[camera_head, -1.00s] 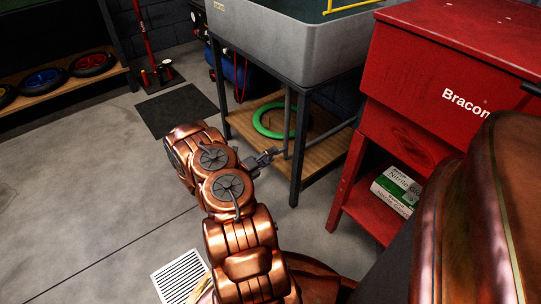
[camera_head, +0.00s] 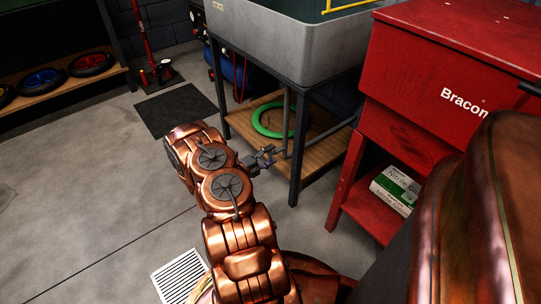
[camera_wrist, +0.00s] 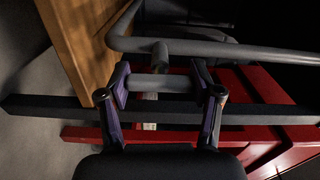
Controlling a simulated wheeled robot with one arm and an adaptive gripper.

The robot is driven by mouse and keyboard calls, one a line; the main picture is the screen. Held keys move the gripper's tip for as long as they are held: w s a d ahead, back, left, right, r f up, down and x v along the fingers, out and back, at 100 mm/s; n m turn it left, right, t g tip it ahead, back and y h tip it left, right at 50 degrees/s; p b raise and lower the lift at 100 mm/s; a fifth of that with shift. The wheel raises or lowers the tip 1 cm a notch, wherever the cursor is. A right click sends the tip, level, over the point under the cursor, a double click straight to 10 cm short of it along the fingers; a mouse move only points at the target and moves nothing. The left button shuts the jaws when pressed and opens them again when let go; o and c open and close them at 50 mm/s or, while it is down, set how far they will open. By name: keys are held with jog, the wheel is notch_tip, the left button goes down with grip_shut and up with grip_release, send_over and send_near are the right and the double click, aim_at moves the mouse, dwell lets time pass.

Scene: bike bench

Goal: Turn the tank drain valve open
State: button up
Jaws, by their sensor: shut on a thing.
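The grey tank (camera_head: 290,50) stands on a dark metal frame, with a drain pipe (camera_head: 287,115) running down beneath it. My gripper (camera_head: 270,155) is beside this pipe, under the tank. In the wrist view, my gripper (camera_wrist: 160,78) has its two fingers on either end of a short grey bar, the drain valve handle (camera_wrist: 160,84). The handle lies crosswise between the fingertips, and a short stem (camera_wrist: 160,55) shows just beyond it. The larger grey pipe (camera_wrist: 220,48) bends past behind. In the head view the valve handle is too small to make out.
A dark frame leg (camera_head: 296,165) stands close to the right of my gripper. A wooden shelf (camera_head: 325,150) carries a green hose ring (camera_head: 262,122). A red cabinet (camera_head: 420,90) stands at right. Open floor (camera_head: 90,190) lies at left.

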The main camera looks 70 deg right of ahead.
jog(key=shift+f, duration=0.1)
jog(key=o, duration=1.1)
jog(key=shift+w, duration=0.1)
jog(key=shift+o, duration=0.2)
jog(key=v, duration=1.2)
